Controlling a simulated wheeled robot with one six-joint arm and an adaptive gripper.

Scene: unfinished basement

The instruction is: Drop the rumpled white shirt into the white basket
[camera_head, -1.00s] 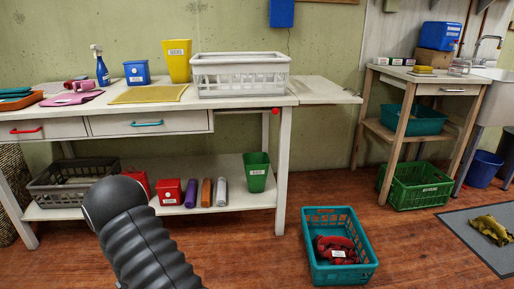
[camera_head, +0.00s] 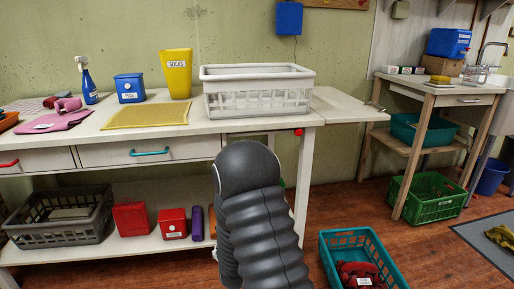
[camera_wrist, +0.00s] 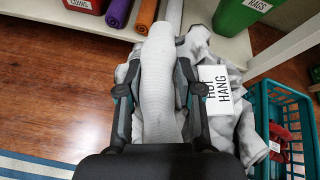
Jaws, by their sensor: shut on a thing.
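The rumpled white shirt (camera_wrist: 245,132) is greyish white and hangs in folds in my gripper (camera_wrist: 160,78), with a white tag reading "HOT HANG" on its right side. The fingers are shut on a bunched part of it. In the head view the shirt and the gripper's fingers are hidden behind my dark arm. The white basket (camera_head: 258,77) is a slatted plastic basket on the right part of the white workbench. My arm rises in front of the bench, just below and left of the basket's middle. The basket is not in the wrist view.
The workbench (camera_head: 105,130) also bears a yellow mat (camera_head: 148,115), a yellow socks bin (camera_head: 176,75) and a blue box (camera_head: 129,88). A teal crate (camera_head: 330,262) with a red cloth stands on the floor at right. The lower shelf holds red boxes and a dark crate (camera_head: 60,218).

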